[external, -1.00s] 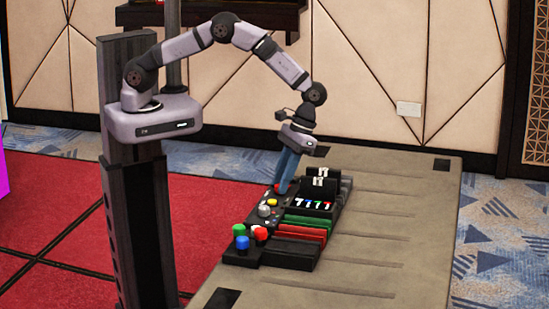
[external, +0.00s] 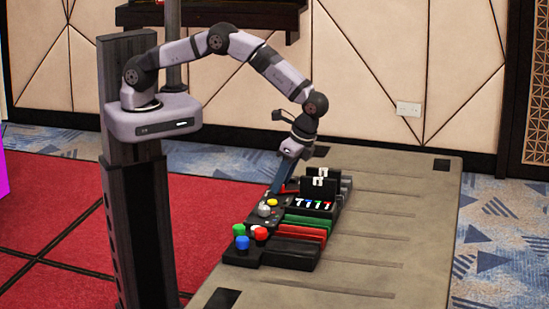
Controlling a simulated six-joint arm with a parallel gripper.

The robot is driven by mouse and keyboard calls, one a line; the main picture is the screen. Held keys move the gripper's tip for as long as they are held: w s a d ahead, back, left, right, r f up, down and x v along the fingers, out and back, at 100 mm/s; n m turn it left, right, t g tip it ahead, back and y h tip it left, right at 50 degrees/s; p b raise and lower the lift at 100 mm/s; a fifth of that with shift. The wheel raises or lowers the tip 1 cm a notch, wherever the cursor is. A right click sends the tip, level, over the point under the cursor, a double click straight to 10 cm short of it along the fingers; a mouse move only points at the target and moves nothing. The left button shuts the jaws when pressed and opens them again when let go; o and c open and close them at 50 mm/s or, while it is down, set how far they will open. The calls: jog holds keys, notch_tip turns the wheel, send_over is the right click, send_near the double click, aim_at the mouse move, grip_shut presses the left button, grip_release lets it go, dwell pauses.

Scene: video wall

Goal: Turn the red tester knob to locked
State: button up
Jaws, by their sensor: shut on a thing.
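The black tester panel (external: 256,212) lies on the grey table and carries several knobs and switches. My gripper (external: 276,189) reaches down onto the panel's far end, its blue fingers slanting down to the left. It is shut on the red tester knob (external: 288,191), of which a small red part shows beside the fingertips. The fingers hide most of the knob, and its pointer position cannot be read from here.
A grey knob (external: 264,210) and a yellow button (external: 272,202) sit close to the fingers. Green, blue and red round caps stand at the near end. Black upright blocks (external: 319,187) stand right of the gripper. The table's right side is clear.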

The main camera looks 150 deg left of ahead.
jog(key=shift+w+r+m+g+y, duration=0.15)
jog(key=shift+m+y, duration=0.25)
jog(key=shift+m, duration=0.6)
jog(key=shift+f+m+g+y, duration=0.15)
jog(key=shift+m+y, duration=0.25)
jog(key=shift+m, duration=0.6)
jog(key=shift+r, duration=0.1)
jog(key=o, duration=1.1)
jog(key=shift+d, duration=0.1)
jog(key=shift+c, duration=0.2)
jog(key=b+v, duration=0.1)
jog(key=v, duration=0.6)
jog(key=shift+r, duration=0.15)
